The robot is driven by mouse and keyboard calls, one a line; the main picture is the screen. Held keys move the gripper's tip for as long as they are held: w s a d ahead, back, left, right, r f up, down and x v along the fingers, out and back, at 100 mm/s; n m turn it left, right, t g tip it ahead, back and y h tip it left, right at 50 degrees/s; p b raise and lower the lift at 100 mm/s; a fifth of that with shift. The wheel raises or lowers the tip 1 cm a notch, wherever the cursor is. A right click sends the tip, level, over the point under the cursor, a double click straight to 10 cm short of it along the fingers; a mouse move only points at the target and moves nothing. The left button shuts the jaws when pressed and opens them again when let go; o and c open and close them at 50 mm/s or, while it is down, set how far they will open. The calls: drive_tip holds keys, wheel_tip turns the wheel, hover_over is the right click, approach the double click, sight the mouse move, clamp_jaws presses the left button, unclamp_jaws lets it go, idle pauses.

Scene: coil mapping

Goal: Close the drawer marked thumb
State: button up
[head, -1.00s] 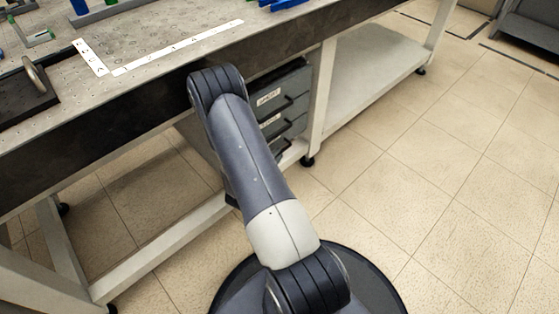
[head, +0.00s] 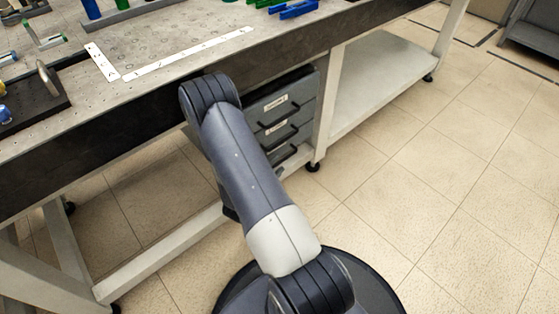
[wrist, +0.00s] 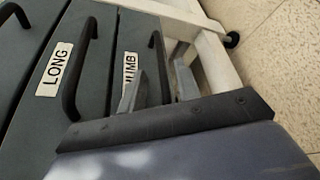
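In the wrist view, the drawer marked thumb (wrist: 138,38) is a dark grey front with a white label (wrist: 128,83), partly covered by my finger so that only "UMB" or similar reads. Its black handle (wrist: 161,58) shows between my fingers. My gripper (wrist: 157,62) is open, one finger over the label and the other beyond the handle, near the frame's edge. Contact cannot be told. In the head view, the lowest drawer (head: 284,152) of the stack is partly hidden by my arm, and my gripper is hidden. How far the drawer stands out cannot be told.
The drawer marked long (wrist: 84,45) lies beside the thumb drawer in the wrist view. The stack hangs under a workbench (head: 190,68) next to a pale leg (head: 325,105). A lower shelf (head: 385,85) is to the right. The tiled floor (head: 440,190) at right is clear.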

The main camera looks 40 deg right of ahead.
sight(281, 162)
drive_tip(key=p+v, duration=0.1)
drive_tip(key=v, duration=0.6)
drive_tip(key=shift+a, duration=0.25)
drive_tip(key=b+x, duration=0.2)
drive_tip(key=x, duration=0.8)
drive_tip(key=shift+s+d+f, duration=0.1)
drive_tip(key=shift+d, duration=0.4)
drive_tip(key=shift+s, duration=0.5)
